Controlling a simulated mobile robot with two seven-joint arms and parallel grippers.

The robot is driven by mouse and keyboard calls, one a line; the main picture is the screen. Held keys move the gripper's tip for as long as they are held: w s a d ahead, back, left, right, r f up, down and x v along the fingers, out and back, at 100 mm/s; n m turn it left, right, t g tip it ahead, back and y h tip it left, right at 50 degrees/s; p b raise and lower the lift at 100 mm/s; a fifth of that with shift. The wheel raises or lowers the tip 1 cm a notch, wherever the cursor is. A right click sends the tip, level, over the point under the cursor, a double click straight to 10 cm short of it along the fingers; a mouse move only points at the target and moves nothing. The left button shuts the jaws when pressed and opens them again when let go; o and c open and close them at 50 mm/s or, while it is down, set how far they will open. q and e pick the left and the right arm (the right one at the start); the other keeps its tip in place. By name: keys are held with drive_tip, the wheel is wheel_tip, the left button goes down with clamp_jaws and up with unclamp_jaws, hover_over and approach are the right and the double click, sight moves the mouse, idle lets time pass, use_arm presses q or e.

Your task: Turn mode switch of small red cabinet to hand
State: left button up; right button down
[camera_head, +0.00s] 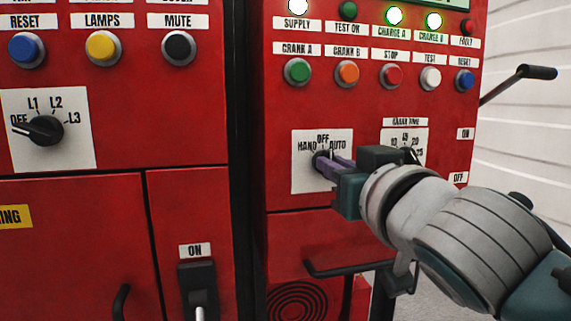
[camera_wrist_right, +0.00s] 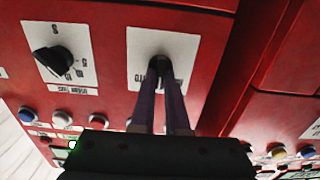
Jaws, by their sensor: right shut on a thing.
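The small red cabinet (camera_head: 290,115) stands at the right in the head view. Its mode switch (camera_head: 320,162) is a black knob on a white plate (camera_head: 300,178) marked HAND, OFF and AUTO. My right gripper (camera_head: 328,165) reaches in from the right, its purple fingers shut on the knob. In the right wrist view the two fingers (camera_wrist_right: 162,82) close around the mode switch (camera_wrist_right: 160,66). The fingers hide much of the knob, so I cannot tell which mark it points at. My left gripper is not in view.
A second knob (camera_head: 409,156) sits just right, partly behind my gripper. Buttons and lit lamps (camera_head: 394,16) line the panel above. A black handle (camera_head: 345,268) is below. The larger red cabinet (camera_head: 190,120) with a selector knob (camera_head: 45,130) stands at left.

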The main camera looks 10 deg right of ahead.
drive_tip(key=shift+a+n+p, duration=0.15)
drive_tip(key=shift+n+p, duration=1.5)
drive_tip(key=shift+n, duration=2.65)
drive_tip(key=c, duration=0.9)
unclamp_jaws()
drive_tip(key=shift+s, duration=0.1)
